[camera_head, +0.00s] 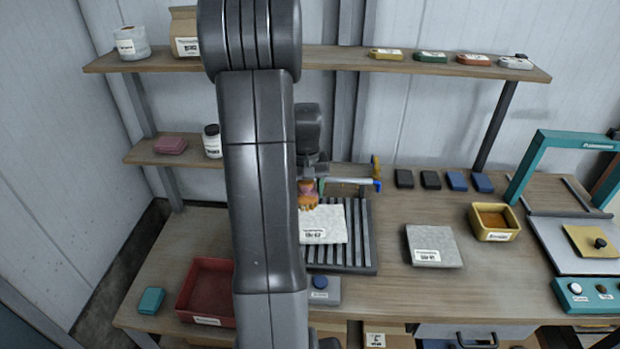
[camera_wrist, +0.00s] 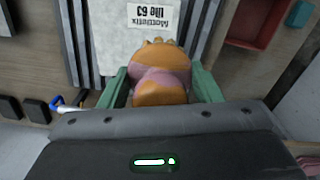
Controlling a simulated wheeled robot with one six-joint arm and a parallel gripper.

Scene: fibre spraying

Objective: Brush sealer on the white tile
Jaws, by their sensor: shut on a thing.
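The white tile (camera_head: 325,226) lies on a dark slatted rack (camera_head: 360,240) on the bench, with a printed label near its front edge. The tile also shows at the top of the wrist view (camera_wrist: 112,55). My gripper (camera_wrist: 164,88) has green fingers shut on an orange-and-pink brush (camera_wrist: 160,92). In the head view the brush (camera_head: 307,197) is over the tile's back left corner. Its tip points toward the tile; I cannot tell whether it touches. My arm hides part of the tile's left side and the rack.
A grey tile (camera_head: 433,246) lies right of the rack. A yellow tray (camera_head: 495,236) with brown contents is farther right. A red bin (camera_head: 207,290) stands at left. A teal-framed press (camera_head: 550,150) is at far right. Shelves (camera_head: 350,60) run behind.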

